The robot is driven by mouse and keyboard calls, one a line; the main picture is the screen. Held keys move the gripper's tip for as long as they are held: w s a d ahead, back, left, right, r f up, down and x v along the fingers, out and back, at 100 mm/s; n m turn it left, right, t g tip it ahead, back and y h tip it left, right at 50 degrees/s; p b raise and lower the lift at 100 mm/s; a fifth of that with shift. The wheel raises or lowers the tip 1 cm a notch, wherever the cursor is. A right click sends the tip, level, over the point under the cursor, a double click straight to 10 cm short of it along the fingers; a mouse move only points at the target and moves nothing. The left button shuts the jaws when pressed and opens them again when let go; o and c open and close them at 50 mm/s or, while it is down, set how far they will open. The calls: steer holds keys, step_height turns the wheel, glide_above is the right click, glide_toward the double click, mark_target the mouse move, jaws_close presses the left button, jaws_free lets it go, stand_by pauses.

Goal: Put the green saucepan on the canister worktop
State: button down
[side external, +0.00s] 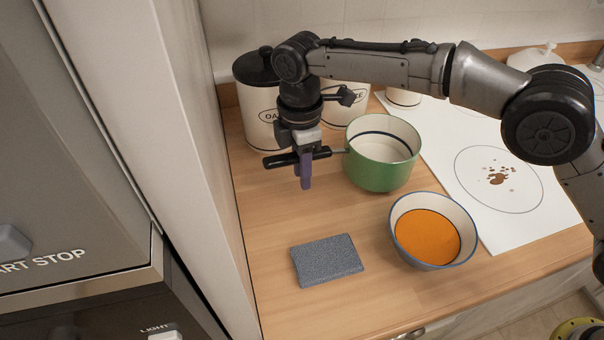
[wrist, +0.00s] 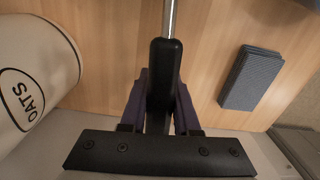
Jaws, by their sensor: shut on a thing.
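The green saucepan (side external: 372,174), cream inside with a dark line, is over the wooden canister worktop (side external: 283,219) in front of the canisters. It looks level; whether its base touches the wood is hard to tell. Its black handle (side external: 283,160) points left. My gripper (side external: 306,178) is shut on this handle, its purple fingers either side. In the wrist view the handle (wrist: 164,75) runs up between the fingers of my gripper (wrist: 160,95) to a metal rod; the pan's body is out of that view.
An oats canister (side external: 257,105) and another canister (side external: 345,104) stand behind. A bowl of orange food (side external: 428,237) is at front right, a grey sponge (side external: 327,260) at front. A white hob (side external: 480,195) with a brown stain lies right. A tall cabinet side (side external: 190,150) bounds the left.

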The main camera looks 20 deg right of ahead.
steer(key=shift+f, duration=0.75)
steer(key=c, duration=0.6)
jaws_free()
steer(key=shift+f, duration=0.15)
steer(key=shift+c, duration=0.2)
step_height(320, 180, up, 11)
steer(key=shift+a+r, duration=0.1)
steer(key=shift+r, duration=0.5)
